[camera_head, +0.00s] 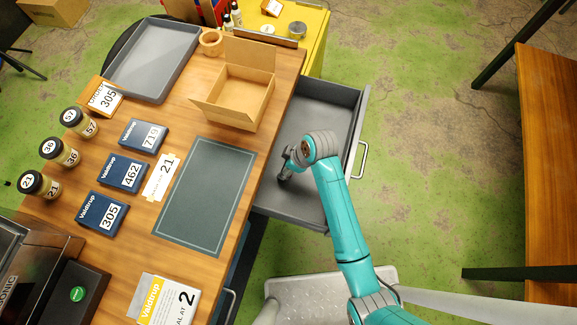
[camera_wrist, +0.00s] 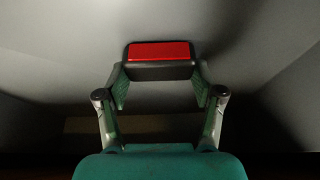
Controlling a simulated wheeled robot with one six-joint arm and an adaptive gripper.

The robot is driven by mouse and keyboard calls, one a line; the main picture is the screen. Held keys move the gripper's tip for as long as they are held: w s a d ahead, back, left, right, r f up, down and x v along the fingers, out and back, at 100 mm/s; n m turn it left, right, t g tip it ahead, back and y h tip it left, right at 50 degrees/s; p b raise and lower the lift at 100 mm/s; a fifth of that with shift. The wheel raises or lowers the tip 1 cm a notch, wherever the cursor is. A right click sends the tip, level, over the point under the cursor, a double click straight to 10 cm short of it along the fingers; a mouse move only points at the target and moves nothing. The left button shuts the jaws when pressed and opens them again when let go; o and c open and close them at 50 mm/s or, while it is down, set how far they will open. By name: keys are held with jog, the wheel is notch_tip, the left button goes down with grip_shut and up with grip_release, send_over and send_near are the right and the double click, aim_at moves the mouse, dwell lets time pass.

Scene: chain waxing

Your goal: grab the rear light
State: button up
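The rear light (camera_wrist: 158,52), a red lens on a dark body, lies in the grey open drawer (camera_head: 333,92). In the wrist view it is upper centre, at the tips of my gripper (camera_wrist: 159,80). The two fingers are spread wide, one at each side of the light. I cannot tell whether they touch it. In the head view my gripper (camera_head: 286,172) reaches down into the drawer near its left side, and the light is hidden there.
The wooden table (camera_head: 262,85) is left of the drawer, with an open cardboard box (camera_head: 232,100), a dark mat (camera_head: 205,198) and a grey tray (camera_head: 152,58). The drawer walls stand around my gripper. A yellow cart (camera_head: 313,35) is behind.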

jog(key=shift+c, duration=1)
